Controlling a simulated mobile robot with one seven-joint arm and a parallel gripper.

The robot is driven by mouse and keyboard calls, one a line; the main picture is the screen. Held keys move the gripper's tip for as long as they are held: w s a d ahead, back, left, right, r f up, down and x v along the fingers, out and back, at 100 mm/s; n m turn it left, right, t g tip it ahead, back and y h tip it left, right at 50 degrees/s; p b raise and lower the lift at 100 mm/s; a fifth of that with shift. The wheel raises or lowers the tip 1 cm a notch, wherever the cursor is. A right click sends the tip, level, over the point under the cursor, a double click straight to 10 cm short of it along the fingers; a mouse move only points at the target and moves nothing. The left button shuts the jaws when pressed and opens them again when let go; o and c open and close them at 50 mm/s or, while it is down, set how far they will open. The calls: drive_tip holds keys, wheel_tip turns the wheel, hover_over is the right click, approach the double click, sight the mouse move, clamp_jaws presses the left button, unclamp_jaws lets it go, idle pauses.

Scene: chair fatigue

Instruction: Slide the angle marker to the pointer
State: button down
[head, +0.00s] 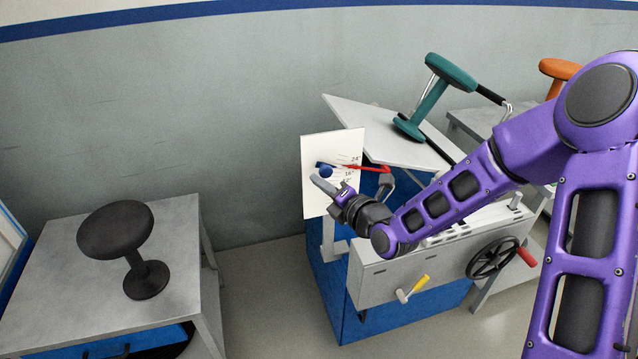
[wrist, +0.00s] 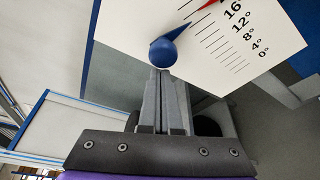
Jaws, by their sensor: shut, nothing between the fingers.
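The angle marker (head: 326,172) is a blue ball-shaped knob on a white scale board (head: 313,146). In the wrist view the marker (wrist: 163,53) has a narrow blue wedge pointing up and right to the scale lines. The red pointer (head: 352,167) reaches across the board from the right. Its red tip (wrist: 207,6) shows at the top of the wrist view, slightly above the wedge's tip. My gripper (wrist: 160,76) is shut and empty, its fingertips right at the knob's lower side. I cannot tell whether they touch. In the head view my gripper (head: 318,182) is just below the knob.
The board stands on a grey and blue test machine with a handwheel (head: 492,258) and a yellow-handled lever (head: 414,289). A teal stool (head: 433,97) lies tilted on its sloping plate. A black stool (head: 134,250) stands on a grey table at left. Floor between them is clear.

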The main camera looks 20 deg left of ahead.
drive_tip(key=shift+w+d+b, duration=0.1)
drive_tip(key=shift+d+b, duration=0.05)
drive_tip(key=shift+b, duration=0.35)
drive_tip(key=shift+w+d+r+b, duration=0.1)
drive_tip(key=shift+d+r+b, duration=0.2)
drive_tip(key=shift+r+b, duration=0.15)
drive_tip(key=shift+f, duration=0.1)
